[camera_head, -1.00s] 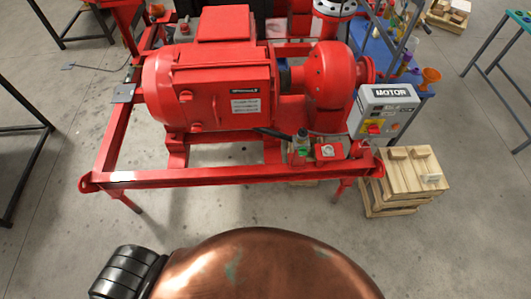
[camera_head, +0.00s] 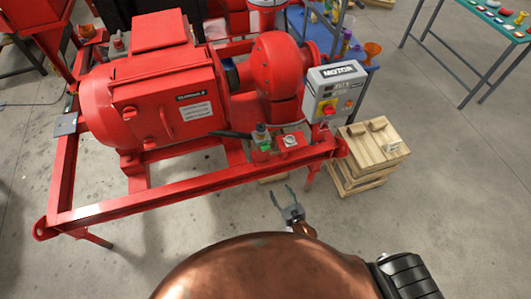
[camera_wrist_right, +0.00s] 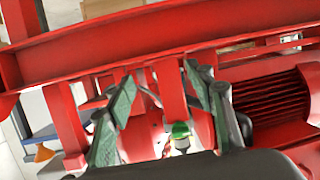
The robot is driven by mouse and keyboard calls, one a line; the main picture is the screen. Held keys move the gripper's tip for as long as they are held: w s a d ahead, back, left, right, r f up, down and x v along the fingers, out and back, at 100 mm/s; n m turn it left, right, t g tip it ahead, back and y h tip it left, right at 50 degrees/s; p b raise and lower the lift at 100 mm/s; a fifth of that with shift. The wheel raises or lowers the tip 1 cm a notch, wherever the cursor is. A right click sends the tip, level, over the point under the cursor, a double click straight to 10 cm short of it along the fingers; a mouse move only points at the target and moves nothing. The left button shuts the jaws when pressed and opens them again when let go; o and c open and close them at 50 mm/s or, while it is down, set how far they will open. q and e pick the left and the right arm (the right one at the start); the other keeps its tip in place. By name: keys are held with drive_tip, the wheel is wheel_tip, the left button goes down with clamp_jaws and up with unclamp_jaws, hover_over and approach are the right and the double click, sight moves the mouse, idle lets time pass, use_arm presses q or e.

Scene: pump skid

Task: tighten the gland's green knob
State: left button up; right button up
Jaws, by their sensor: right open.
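My right gripper (camera_head: 281,190) is open and empty, below the front rail and apart from the knob. In the right wrist view the green knob (camera_wrist_right: 180,131) shows low between the two open fingers of my right gripper (camera_wrist_right: 160,72), beyond them. My left gripper is not in view.
The red skid rail (camera_head: 190,187) runs between my right gripper and the gland. A grey motor box (camera_head: 335,92) stands to the right, above a wooden crate stack (camera_head: 372,152). A black lever (camera_head: 232,134) lies left of the knob.

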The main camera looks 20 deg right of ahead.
sight(265, 146)
drive_tip(key=w+a+r+m+t+h, duration=0.1)
drive_tip(key=w+r+t, duration=0.1)
drive_tip(key=w+r, duration=0.35)
drive_tip(key=w+a+r+t, duration=0.1)
drive_tip(key=w+r+t, duration=0.1)
drive_tip(key=r, duration=0.7)
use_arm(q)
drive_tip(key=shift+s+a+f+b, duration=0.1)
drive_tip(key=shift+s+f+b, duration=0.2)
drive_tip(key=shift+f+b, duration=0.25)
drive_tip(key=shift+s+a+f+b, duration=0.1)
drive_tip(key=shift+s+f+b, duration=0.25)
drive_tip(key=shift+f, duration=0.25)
use_arm(e)
drive_tip(key=w, duration=0.8)
drive_tip(key=shift+a+r, duration=0.2)
drive_tip(key=shift+a, duration=0.1)
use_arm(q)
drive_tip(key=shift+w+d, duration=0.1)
use_arm(e)
drive_tip(key=shift+c, duration=0.2)
drive_tip(key=c, duration=1.1)
